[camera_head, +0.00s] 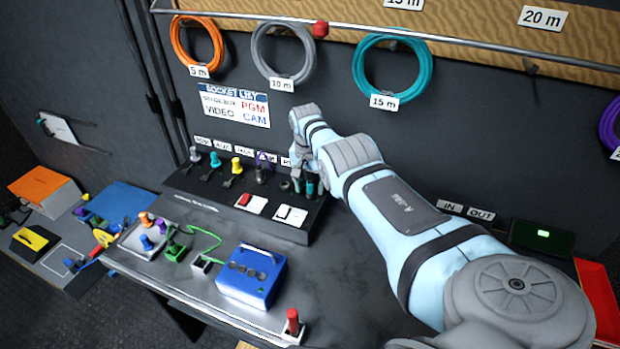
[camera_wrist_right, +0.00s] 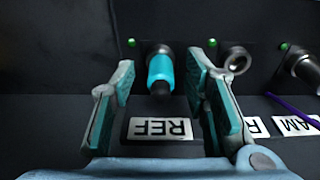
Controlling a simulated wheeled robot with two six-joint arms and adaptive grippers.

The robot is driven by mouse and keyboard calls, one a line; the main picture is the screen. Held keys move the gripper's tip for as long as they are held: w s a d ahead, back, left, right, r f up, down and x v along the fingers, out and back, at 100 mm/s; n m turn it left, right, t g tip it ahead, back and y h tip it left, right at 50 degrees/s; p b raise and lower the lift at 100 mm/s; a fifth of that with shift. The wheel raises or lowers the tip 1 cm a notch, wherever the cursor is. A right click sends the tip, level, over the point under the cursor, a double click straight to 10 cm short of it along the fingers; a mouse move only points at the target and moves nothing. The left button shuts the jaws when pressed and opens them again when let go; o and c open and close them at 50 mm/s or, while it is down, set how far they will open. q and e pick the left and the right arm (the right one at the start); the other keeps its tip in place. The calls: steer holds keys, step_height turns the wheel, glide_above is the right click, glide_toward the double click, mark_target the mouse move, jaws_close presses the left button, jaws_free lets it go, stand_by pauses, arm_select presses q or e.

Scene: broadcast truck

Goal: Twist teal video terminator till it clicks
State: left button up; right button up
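The teal video terminator (camera_wrist_right: 160,72) is a short teal cylinder with a dark end, standing out from the dark panel near the upside-down REF label (camera_wrist_right: 160,128) in the right wrist view. My right gripper (camera_wrist_right: 161,84) is open, with one teal-padded finger on each side of the terminator and a visible gap to both. In the head view my right gripper (camera_head: 303,186) is at the right end of the connector panel (camera_head: 225,200). There the arm and fingers make the terminator hard to tell apart. My left gripper is not in view.
An empty ring socket (camera_wrist_right: 237,60) and a metal connector (camera_wrist_right: 302,68) sit beside the terminator. Another teal plug (camera_head: 215,159) and a yellow plug (camera_head: 236,165) stand further left. A blue box (camera_head: 252,276) and a red-topped switch (camera_head: 292,326) are on the desk.

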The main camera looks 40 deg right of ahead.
step_height(320, 180, up, 12)
steer(key=a, duration=0.1)
steer(key=shift+s+a, duration=0.15)
steer(key=shift+s, duration=0.2)
